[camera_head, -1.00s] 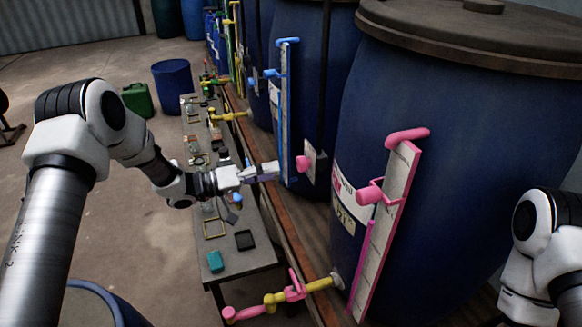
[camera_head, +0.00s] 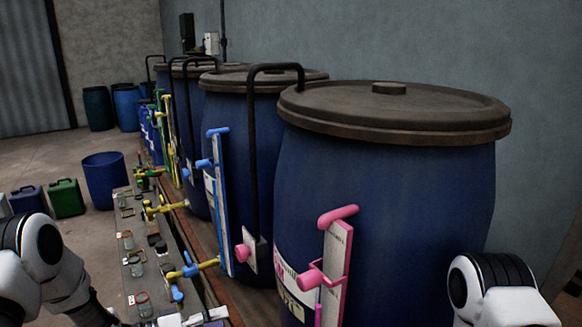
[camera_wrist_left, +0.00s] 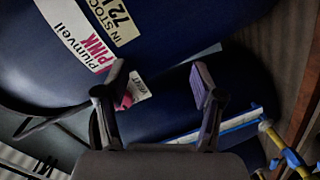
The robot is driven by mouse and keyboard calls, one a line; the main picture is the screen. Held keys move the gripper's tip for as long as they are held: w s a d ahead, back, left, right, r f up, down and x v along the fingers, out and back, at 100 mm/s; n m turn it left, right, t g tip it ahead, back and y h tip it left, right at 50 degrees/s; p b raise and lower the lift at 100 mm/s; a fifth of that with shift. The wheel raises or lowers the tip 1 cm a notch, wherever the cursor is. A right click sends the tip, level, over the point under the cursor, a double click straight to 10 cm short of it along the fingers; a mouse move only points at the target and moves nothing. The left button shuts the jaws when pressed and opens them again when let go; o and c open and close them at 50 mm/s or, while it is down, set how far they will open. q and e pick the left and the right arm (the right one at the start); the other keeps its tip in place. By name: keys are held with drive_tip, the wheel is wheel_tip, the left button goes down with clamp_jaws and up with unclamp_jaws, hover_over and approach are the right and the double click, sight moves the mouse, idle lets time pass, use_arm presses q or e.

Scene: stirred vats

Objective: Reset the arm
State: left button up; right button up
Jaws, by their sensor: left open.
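My left gripper (camera_head: 212,317) shows at the bottom edge of the head view, beside the row of blue vats. In the left wrist view it (camera_wrist_left: 160,85) is open, with no object held between its two fingers. Beyond the fingers is the nearest blue vat (camera_head: 385,190), with a white label reading "Plumveil PINK" (camera_wrist_left: 75,35). A pink knob on a small plate (camera_head: 243,253) shows in the head view. Something pink (camera_wrist_left: 125,101) shows close behind one finger in the wrist view; contact cannot be told. My right arm shows at the lower right, but its gripper is out of view.
A narrow bench (camera_head: 125,245) with several jars runs along the vats. Pink pipe fittings and a gauge (camera_head: 337,260) stick out from the nearest vat, and blue and yellow valves (camera_head: 190,270) from another. A blue tub (camera_head: 104,180) and a green can (camera_head: 66,198) stand on open floor.

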drive_tip(key=shift+w+d+f+b, duration=0.1)
drive_tip(key=shift+f+b, duration=0.35)
drive_tip(key=shift+f, duration=0.35)
use_arm(q)
drive_tip(key=s+d+f+n+g+y, duration=0.15)
drive_tip(key=s+f+y, duration=0.25)
drive_tip(key=s+f, duration=0.5)
drive_tip(key=s+d+f+n+g+y, duration=0.15)
drive_tip(key=s+f+y, duration=0.25)
drive_tip(key=s+f, duration=0.5)
use_arm(e)
drive_tip(key=shift+f+b, duration=0.3)
drive_tip(key=shift+f, duration=0.1)
use_arm(q)
drive_tip(key=s+a+f+m+g+y, duration=0.1)
drive_tip(key=s+a+f+g+y, duration=0.1)
drive_tip(key=s, duration=0.5)
drive_tip(key=s+a+f+m+g+y, duration=0.2)
drive_tip(key=s+a+g+y, duration=0.1)
drive_tip(key=s+a, duration=0.4)
drive_tip(key=shift+s+f+g+y, duration=0.3)
drive_tip(key=shift+s+y, duration=0.3)
drive_tip(key=shift+s, duration=0.1)
drive_tip(key=shift+a, duration=0.1)
